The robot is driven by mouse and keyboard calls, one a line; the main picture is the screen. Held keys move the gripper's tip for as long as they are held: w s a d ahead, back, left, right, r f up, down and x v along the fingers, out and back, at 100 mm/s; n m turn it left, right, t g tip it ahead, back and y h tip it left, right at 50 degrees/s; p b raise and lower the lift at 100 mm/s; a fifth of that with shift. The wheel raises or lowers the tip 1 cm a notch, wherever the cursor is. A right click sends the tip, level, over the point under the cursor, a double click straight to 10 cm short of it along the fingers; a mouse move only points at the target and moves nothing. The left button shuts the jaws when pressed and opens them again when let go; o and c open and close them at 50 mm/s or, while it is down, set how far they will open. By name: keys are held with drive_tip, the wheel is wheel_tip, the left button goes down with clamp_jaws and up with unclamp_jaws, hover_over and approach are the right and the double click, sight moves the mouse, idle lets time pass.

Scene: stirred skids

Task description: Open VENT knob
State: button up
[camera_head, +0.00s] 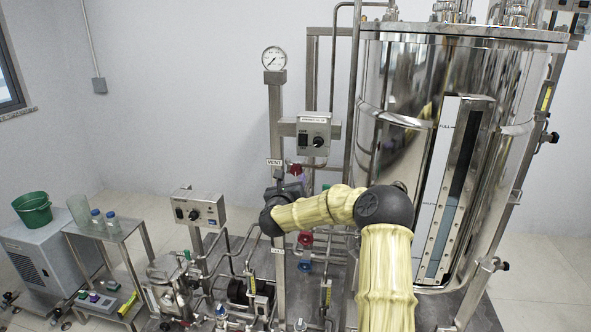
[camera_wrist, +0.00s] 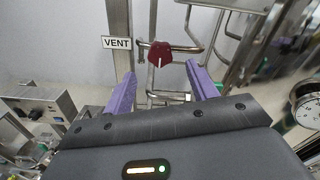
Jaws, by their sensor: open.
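The VENT label (camera_wrist: 117,43) is on a steel post in the wrist view, and the label also shows in the head view (camera_head: 274,163). A dark red knob (camera_wrist: 160,54) with a white line on it sits just right of the label, on a pipe. The line stands close to vertical. My gripper (camera_wrist: 161,83) is open, its two purple fingers spread to either side below the knob in the picture. Nothing is between the fingers, and they do not appear to touch the knob. In the head view my arm hides much of the area around the knob.
A pressure gauge (camera_head: 274,58) tops the post, and a control box (camera_head: 314,133) is beside it. The large steel tank (camera_head: 400,80) stands close on the right. Pipes run behind and below the knob. Another control box (camera_head: 198,208) stands at lower left.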

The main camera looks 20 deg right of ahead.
sight(295, 171)
drive_tip(key=p+x, duration=0.2)
drive_tip(key=x, duration=0.5)
drive_tip(key=shift+w+d, duration=0.1)
drive_tip(key=shift+w, duration=0.05)
drive_tip(key=c, duration=1)
